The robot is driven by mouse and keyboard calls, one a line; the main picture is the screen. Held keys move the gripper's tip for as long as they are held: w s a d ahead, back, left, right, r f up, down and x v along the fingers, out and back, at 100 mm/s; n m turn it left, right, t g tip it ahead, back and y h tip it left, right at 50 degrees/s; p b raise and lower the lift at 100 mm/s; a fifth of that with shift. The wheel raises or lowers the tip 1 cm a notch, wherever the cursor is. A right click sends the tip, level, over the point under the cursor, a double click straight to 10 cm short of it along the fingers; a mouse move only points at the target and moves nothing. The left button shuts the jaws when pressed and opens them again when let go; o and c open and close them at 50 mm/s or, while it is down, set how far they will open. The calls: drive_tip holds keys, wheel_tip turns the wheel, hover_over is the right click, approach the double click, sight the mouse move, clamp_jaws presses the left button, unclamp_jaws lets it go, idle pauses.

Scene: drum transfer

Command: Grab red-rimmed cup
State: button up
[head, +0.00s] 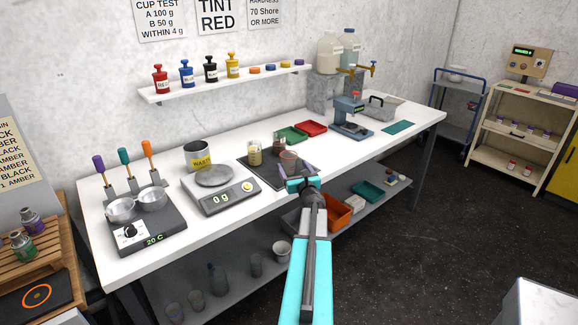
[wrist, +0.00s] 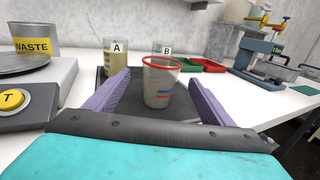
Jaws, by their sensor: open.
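The red-rimmed cup (wrist: 160,86) is a clear, upright cup on the dark mat (wrist: 118,92). In the wrist view it stands between the two purple fingers of my gripper (wrist: 158,98), with a gap on each side. My gripper is open and points toward the cup. In the head view the cup (head: 288,161) shows just beyond my gripper (head: 300,185), which hides part of it. Whether the fingertips reach past the cup is hard to tell.
Behind the cup stand beaker A (wrist: 117,58) with yellowish contents and beaker B (wrist: 163,50), partly hidden. A scale (head: 217,190) and WASTE container (head: 198,154) are at left. Red (head: 311,128) and green (head: 291,134) trays and a press (head: 350,117) are at right.

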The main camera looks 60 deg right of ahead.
sight(291, 160)
drive_tip(key=shift+p+x, duration=0.95)
drive_tip(key=shift+x, duration=0.4)
drive_tip(key=shift+p+x, duration=0.55)
drive_tip(key=shift+x, duration=0.7)
drive_tip(key=shift+f, duration=0.15)
drive_tip(key=c, duration=1.1)
drive_tip(key=shift+r+b, duration=0.45)
drive_tip(key=shift+r, duration=0.3)
drive_tip(key=shift+r+b, duration=0.35)
drive_tip(key=shift+r, duration=0.55)
drive_tip(key=b+v, duration=0.1)
drive_tip(key=v, duration=0.4)
drive_tip(key=s+d+r+b+v, duration=0.1)
drive_tip(key=b+v, duration=0.1)
drive_tip(key=v, duration=0.3)
drive_tip(key=s+d+b+v, duration=0.1)
drive_tip(key=v, duration=0.4)
drive_tip(key=shift+s+a+r, duration=0.2)
drive_tip(key=shift+s+r, duration=0.05)
drive_tip(key=shift+r, duration=0.1)
